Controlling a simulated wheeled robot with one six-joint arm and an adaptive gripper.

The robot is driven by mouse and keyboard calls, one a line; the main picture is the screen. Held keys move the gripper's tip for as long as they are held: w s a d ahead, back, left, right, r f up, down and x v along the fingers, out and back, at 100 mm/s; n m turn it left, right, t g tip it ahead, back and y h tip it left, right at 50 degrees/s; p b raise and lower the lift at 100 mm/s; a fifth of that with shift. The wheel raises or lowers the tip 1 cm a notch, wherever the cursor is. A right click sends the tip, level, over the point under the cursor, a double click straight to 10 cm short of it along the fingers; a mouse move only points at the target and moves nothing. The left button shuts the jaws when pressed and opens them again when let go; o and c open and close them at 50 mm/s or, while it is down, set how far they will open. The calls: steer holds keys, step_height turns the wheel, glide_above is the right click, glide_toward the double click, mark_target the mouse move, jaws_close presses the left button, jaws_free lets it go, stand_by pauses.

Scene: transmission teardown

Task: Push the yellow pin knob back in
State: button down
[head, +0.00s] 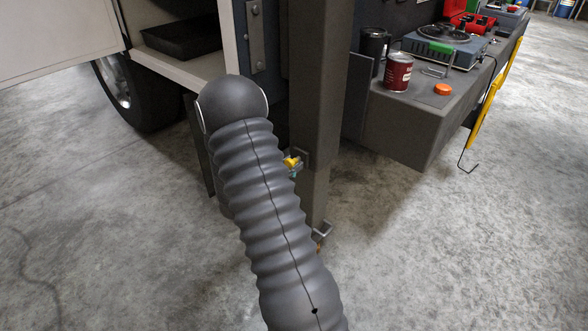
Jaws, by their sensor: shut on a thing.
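The yellow pin knob (291,162) shows as a small yellow patch at a bracket on the dark upright post (313,100), near the middle of the head view. My bellows-covered arm passes just left of it and hides part of the area. A small teal bit sits right under the knob; I cannot tell what it belongs to. My gripper is not seen; the arm covers the place where it would be. I cannot tell how far the knob stands out.
A grey bench (425,118) at right holds a red can (397,73), a dark can (374,50), an orange cap (443,89) and a stove-like device (445,47). A metal bracket (322,231) juts out low on the post. A wheel (130,90) stands at left. The foreground floor is clear.

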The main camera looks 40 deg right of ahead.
steer(key=c, duration=0.6)
jaws_free()
steer(key=shift+d, duration=0.15)
steer(key=a, duration=0.4)
steer(key=s+a, duration=0.1)
steer(key=a, duration=0.3)
steer(key=s+a, duration=0.1)
steer(key=a, duration=0.3)
steer(key=shift+w, duration=0.1)
